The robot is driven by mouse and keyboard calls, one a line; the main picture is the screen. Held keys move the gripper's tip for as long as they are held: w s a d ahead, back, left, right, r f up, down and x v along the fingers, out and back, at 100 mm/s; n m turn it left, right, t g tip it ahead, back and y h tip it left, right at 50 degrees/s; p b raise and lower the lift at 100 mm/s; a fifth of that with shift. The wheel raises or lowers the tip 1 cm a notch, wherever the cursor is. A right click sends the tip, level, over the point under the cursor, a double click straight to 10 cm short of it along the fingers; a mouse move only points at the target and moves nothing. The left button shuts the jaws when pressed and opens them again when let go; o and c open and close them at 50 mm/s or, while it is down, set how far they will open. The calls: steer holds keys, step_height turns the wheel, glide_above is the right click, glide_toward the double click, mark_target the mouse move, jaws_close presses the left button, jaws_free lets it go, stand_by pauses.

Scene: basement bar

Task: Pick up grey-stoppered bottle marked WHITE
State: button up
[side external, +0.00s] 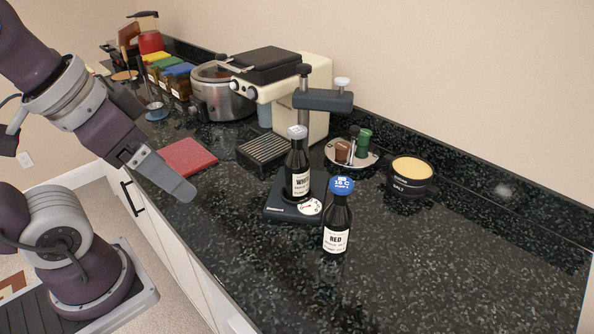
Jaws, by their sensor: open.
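The grey-stoppered bottle marked WHITE (298,172) is dark with a white label and stands upright on a small black scale (280,209) with a round dial. A second dark bottle marked RED (336,226), with a blue top, stands upright on the counter in front and to the right of it. My gripper (180,188) is over the counter's front edge, to the left of the WHITE bottle and well apart from it. It is open, seen side-on, and nothing shows between its fingers.
A cream espresso machine (313,121) stands behind the WHITE bottle. A red mat (187,157) lies behind my gripper. A round tray (366,159) with small containers and a salt pot (410,184) are at the right. The dark counter (450,270) is clear at front right.

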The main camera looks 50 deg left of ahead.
steer(key=w+n+g+h, duration=0.2)
steer(key=w+n+g, duration=0.1)
steer(key=w, duration=0.1)
steer(key=n+h, duration=0.9)
steer(key=n, duration=0.6)
glide_toward(308, 177)
steer(key=s+f, duration=0.2)
steer(key=s+a+f, duration=0.1)
steer(key=f, duration=0.1)
steer(key=shift+s+a+f, duration=0.15)
steer(key=shift+s+f, duration=0.15)
steer(key=shift+s, duration=0.05)
steer(key=w+d+n+h, duration=0.1)
steer(key=w+d+r+n+t, duration=0.1)
steer(key=w+n, duration=0.1)
steer(key=shift+w+d+t+h, duration=0.3)
steer(key=shift+d+h, duration=0.1)
steer(key=x, duration=0.4)
steer(key=r+x, duration=0.1)
steer(key=x, duration=0.1)
steer(key=shift+d+f, duration=0.15)
steer(key=shift+d, duration=0.3)
steer(key=shift+d+f, duration=0.15)
steer(key=shift+d, duration=0.15)
jaws_close()
